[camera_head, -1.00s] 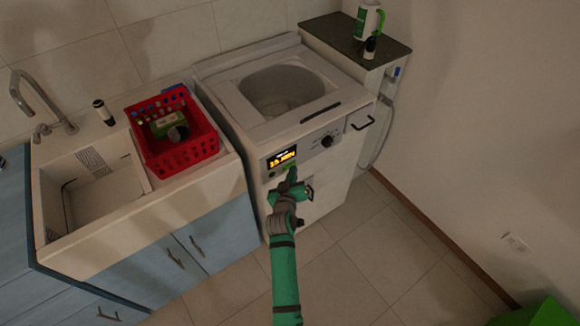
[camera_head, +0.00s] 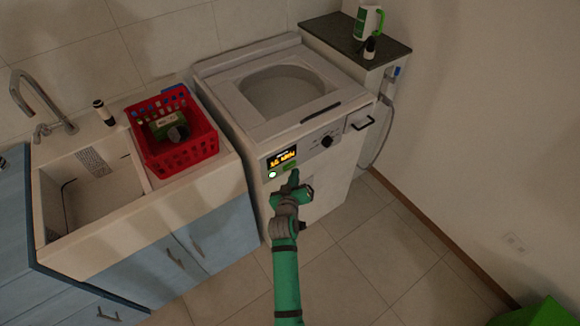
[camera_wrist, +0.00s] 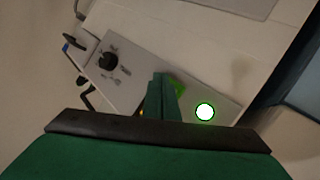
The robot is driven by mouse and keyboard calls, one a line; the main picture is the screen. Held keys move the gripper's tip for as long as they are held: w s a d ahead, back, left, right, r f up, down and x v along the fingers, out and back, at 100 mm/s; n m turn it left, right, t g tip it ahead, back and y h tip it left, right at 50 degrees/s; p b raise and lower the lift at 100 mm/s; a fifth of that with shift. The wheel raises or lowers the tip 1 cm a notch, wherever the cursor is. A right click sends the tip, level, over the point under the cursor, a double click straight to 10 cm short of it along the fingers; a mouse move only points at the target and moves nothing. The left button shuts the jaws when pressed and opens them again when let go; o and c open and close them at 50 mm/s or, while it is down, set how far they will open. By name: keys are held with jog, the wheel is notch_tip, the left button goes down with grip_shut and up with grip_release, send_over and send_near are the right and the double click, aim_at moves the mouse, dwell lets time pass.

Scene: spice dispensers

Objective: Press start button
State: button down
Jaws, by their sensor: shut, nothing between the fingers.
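The washing machine (camera_head: 230,110) stands in the middle of the head view, with a control panel on its front. On the panel are a display with orange-yellow characters (camera_head: 282,157), a green rectangular patch (camera_head: 289,166) and a round button lit white (camera_head: 272,175). In the wrist view the round button (camera_wrist: 205,111) has a green rim and lies right of my fingers. My gripper (camera_head: 294,178) is shut and empty, its tips close to the panel near the green patch. In the wrist view the fingers (camera_wrist: 163,95) partly hide that patch. I cannot tell whether they touch the panel.
A black dial (camera_head: 327,141) is to the right on the panel. A red basket (camera_head: 190,153) sits on the sink counter to the left. A dark-topped side cabinet (camera_head: 340,38) with a mug (camera_head: 367,22) stands at the right. The floor in front is clear.

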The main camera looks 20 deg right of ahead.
jog(key=shift+s+d, duration=0.3)
jog(key=shift+s, duration=0.5)
jog(key=shift+s+d, duration=0.3)
jog(key=shift+s, duration=0.5)
jog(key=shift+s+d, duration=0.3)
jog(key=shift+s, duration=0.5)
jog(key=s+a+f+y, duration=0.1)
jog(key=s+a, duration=0.3)
jog(key=s, duration=0.3)
jog(key=s+a+f+t+y, duration=0.1)
jog(key=s+a, duration=0.3)
jog(key=s, duration=0.4)
jog(key=s+a+f+y, duration=0.1)
jog(key=s+a, duration=0.4)
jog(key=s, duration=0.2)
jog(key=s+a+r+y, duration=0.1)
jog(key=s+a+r, duration=0.2)
jog(key=s+r, duration=0.3)
jog(key=s+a+r+t+y, duration=0.1)
jog(key=s+a+r, duration=0.2)
jog(key=s+r, duration=0.4)
jog(key=s, duration=0.7)
jog(key=shift+s+a+m+y, duration=0.15)
jog(key=shift+s+m+y, duration=0.25)
